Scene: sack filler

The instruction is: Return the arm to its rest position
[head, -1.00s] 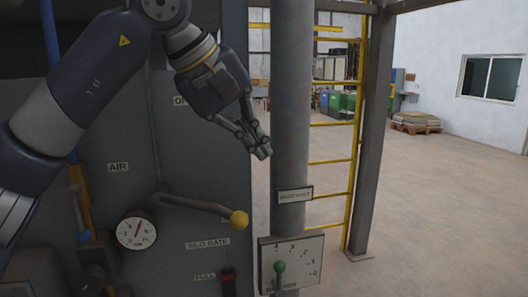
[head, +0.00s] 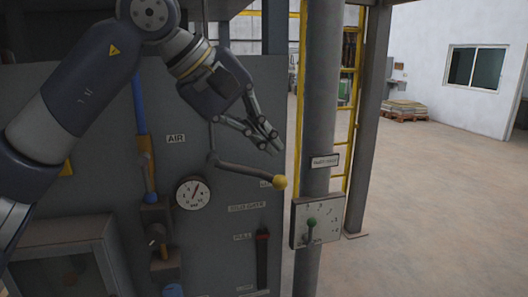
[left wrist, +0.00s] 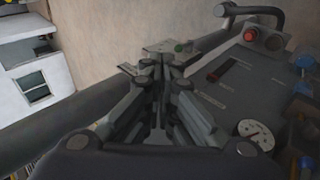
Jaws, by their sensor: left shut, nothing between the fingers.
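My left arm comes in from the left in the head view. The damper plate (head: 318,222) with a green-knobbed lever (head: 310,224) is on the grey post (head: 318,110), right of the gripper. My right gripper is not in view.
The panel carries a round gauge (head: 193,192) and a red-topped pull handle (head: 263,236). A yellow ladder (head: 347,120) and a dark column (head: 369,120) stand behind the post. Open floor (head: 440,210) lies to the right, with a loaded pallet (head: 403,110) at the back.

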